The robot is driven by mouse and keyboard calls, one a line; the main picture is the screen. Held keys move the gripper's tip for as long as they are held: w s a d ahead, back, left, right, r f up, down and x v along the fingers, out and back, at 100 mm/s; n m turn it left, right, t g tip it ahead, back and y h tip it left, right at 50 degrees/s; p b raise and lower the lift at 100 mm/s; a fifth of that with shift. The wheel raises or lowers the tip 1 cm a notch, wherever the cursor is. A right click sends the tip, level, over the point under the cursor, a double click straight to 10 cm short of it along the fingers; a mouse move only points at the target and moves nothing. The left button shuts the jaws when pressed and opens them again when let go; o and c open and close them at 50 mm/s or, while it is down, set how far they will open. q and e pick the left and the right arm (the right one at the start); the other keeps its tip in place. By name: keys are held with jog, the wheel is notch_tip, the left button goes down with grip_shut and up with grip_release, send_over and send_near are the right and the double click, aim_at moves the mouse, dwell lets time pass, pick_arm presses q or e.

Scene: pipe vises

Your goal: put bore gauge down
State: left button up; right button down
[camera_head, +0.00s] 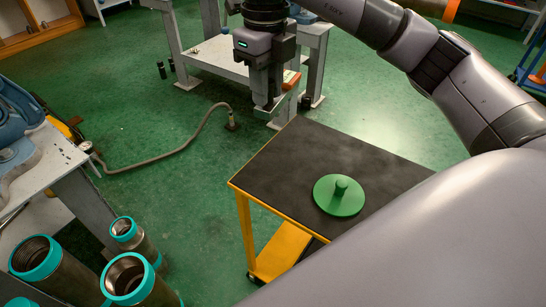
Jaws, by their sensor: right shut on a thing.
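My right gripper (266,104) points down at the upper middle, just beyond the far edge of the black-topped cart (290,160) in the picture. It is shut on the bore gauge (284,109), which appears as a pale grey-green piece with orange above it beside the fingers. The fingers hide part of the gauge, and its full shape is hard to make out. The gauge looks apart from the cart top, though the exact gap cannot be told. My left gripper is not in view.
A green disc with a knob (340,194) sits on the cart's right part; the top's left and far parts are bare. Threaded pipes with teal collars (130,278) stand lower left. A grey workbench (210,58) stands behind the gripper. A hose (170,155) lies on the floor.

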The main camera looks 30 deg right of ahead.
jog(key=shift+w+d+r+m, duration=0.1)
jog(key=shift+w+r+m, duration=0.25)
jog(key=shift+r+m, duration=0.25)
jog(key=shift+f+m, duration=0.3)
jog(key=shift+f, duration=0.2)
jog(key=shift+f+b, duration=1.35)
jog(key=shift+f, duration=8.2)
jog(key=shift+f, duration=0.15)
jog(key=c, duration=0.9)
grip_release()
